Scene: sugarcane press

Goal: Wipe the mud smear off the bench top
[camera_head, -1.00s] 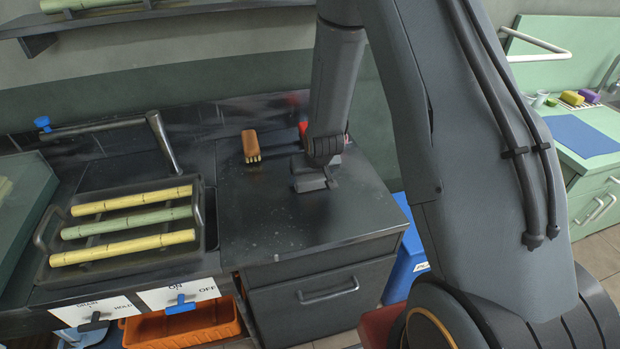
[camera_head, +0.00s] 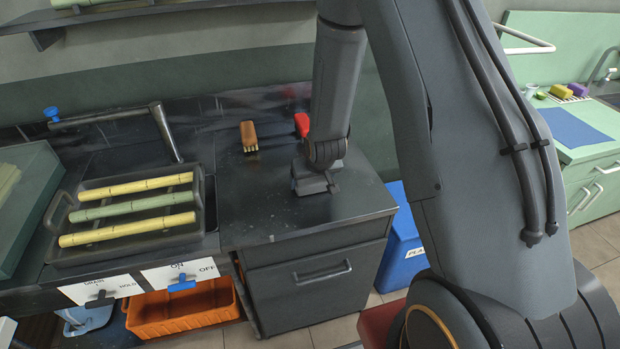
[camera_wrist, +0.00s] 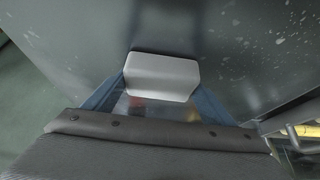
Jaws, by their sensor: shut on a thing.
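The dark bench top (camera_head: 275,215) is above a drawer cabinet in the middle of the head view. My gripper (camera_head: 314,182) points down at its right half, low over or on the surface. In the wrist view my gripper (camera_wrist: 161,97) is shut on a pale grey block (camera_wrist: 162,75), seen between the two bluish fingers. The block's underside, and whether it touches the bench, are hidden. Pale specks are scattered on the bench top (camera_wrist: 240,40) in the wrist view. I cannot make out a mud smear; my arm and gripper hide part of the top.
A brown brush (camera_head: 248,135) and a red object (camera_head: 302,125) are at the back of the bench. A tray (camera_head: 205,243) with green and yellow canes is to the left. An orange crate (camera_head: 185,310) is below, a blue bin (camera_head: 402,245) right of the cabinet.

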